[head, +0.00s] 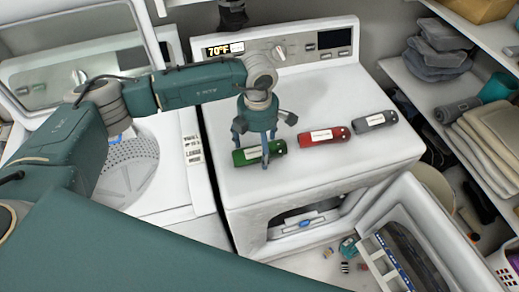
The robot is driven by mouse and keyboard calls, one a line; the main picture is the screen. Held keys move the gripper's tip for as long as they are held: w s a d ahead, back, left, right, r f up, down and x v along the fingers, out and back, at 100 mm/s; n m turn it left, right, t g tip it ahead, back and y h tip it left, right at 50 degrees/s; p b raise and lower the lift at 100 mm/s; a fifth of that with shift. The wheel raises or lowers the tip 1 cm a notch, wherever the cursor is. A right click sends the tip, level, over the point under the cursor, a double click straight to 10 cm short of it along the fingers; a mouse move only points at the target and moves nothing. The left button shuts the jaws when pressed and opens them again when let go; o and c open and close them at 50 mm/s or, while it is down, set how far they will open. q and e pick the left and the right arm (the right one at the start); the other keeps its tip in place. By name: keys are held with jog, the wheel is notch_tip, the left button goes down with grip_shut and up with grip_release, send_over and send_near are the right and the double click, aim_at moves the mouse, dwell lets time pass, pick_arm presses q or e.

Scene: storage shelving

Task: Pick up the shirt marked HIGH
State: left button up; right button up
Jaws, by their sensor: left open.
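Three small rolled items with white labels lie in a row on top of the white dryer (345,92): a green roll (278,148), a red roll (324,136) and a grey roll (375,121). The label print is too small to read, so I cannot tell which is marked HIGH. My left gripper (264,140) points down over the green roll, open, with its fingers spread. One finger hides part of the green roll; I cannot tell whether it touches. My right gripper is out of view.
An open washer (125,165) stands to the left. The dryer's control panel (285,45) rises behind the rolls, and its front door (430,235) hangs open. Shelves at right hold folded grey cloth (438,45) and beige towels (490,145). The dryer top behind the rolls is clear.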

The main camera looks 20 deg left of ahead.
pick_arm(q)
jog(key=c, duration=1.3)
jog(key=shift+c, duration=0.2)
